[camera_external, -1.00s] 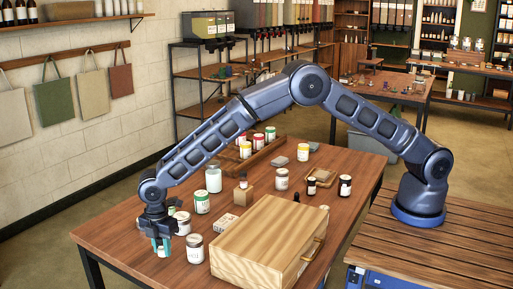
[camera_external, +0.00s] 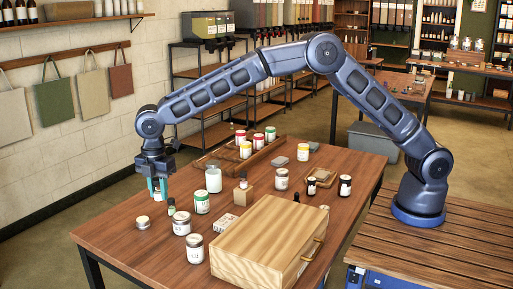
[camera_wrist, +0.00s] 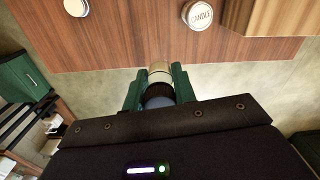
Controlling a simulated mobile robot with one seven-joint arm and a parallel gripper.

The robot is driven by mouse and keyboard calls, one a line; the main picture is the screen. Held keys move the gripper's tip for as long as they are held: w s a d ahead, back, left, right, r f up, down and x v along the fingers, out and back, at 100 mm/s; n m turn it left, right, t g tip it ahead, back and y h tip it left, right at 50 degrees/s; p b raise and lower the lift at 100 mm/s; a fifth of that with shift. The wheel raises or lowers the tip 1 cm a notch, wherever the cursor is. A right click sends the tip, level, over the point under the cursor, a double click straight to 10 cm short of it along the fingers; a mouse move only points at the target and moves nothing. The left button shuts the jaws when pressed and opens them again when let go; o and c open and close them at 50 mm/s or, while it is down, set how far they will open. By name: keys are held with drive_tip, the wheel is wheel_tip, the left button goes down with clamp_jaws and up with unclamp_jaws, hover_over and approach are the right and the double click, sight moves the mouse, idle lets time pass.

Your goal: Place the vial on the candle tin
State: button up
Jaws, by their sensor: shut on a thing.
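My gripper (camera_external: 157,195) is shut on a small dark-capped vial (camera_wrist: 158,91) and holds it above the far left part of the table. A low tin with a cream top (camera_external: 143,222) stands on the table, below and slightly left of my gripper. In the wrist view a round piece labelled CANDLE (camera_wrist: 200,15) lies up and right of the fingers. I cannot tell which container in the external view it matches.
A small dark-capped bottle (camera_external: 171,206), a green-labelled jar (camera_external: 202,202) and white-labelled jars (camera_external: 181,223) (camera_external: 194,249) stand close by. A large wooden box (camera_external: 265,245) fills the front right. The table's left edge is near.

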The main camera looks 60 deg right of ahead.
wheel_tip(320, 180, up, 5)
drive_tip(key=n, duration=0.1)
hover_over(181, 215)
wheel_tip(181, 215, down, 20)
drive_tip(key=shift+r, duration=0.1)
drive_tip(key=shift+s+f, duration=0.1)
drive_tip(key=shift+f, duration=0.1)
drive_tip(key=o, duration=1)
drive_tip(key=shift+c, duration=0.2)
